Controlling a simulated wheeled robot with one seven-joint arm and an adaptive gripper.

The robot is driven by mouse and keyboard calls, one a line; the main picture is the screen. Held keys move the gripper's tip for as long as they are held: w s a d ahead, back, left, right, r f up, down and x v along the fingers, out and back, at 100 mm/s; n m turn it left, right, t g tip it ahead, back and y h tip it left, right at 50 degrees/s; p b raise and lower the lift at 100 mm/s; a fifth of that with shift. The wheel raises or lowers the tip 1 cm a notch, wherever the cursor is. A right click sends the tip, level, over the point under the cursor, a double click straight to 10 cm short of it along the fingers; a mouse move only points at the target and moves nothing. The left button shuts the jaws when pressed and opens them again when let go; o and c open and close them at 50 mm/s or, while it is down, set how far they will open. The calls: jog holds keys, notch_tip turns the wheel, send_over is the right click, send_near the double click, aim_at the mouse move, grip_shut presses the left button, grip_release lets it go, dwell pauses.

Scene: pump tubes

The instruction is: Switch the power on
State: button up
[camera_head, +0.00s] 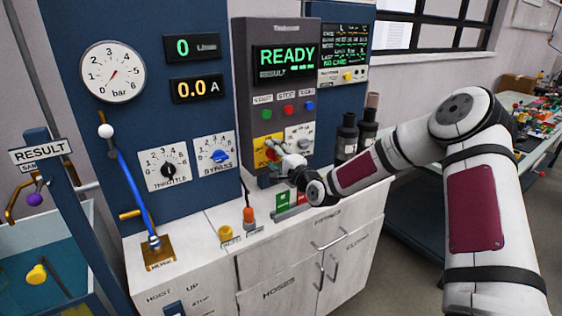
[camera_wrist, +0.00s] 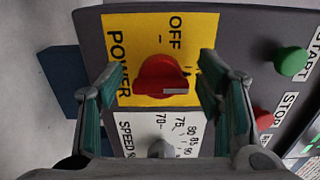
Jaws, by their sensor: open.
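The red power knob (camera_wrist: 160,72) sits on a yellow plate (camera_wrist: 138,28) marked POWER and OFF. A white mark shows on the knob's lower right side in the wrist view. My gripper (camera_wrist: 161,78) is open, with one fingertip on each side of the knob; I cannot tell whether they touch it. In the head view my gripper (camera_head: 277,153) is at the lower front of the grey control box (camera_head: 240,75), partly covering the yellow plate (camera_head: 262,143). The box's screen (camera_head: 286,57) reads READY.
A white speed dial (camera_wrist: 160,148) is just below the knob in the wrist view. Green start (camera_wrist: 291,61) and red stop (camera_wrist: 263,118) buttons are to the right. Dark bottles (camera_head: 347,138) stand right of the box. The current display (camera_head: 197,88) reads 0.0 A.

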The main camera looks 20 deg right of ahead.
jog(key=v, duration=1.1)
jog(key=shift+s, duration=0.25)
jog(key=shift+d+r, duration=0.1)
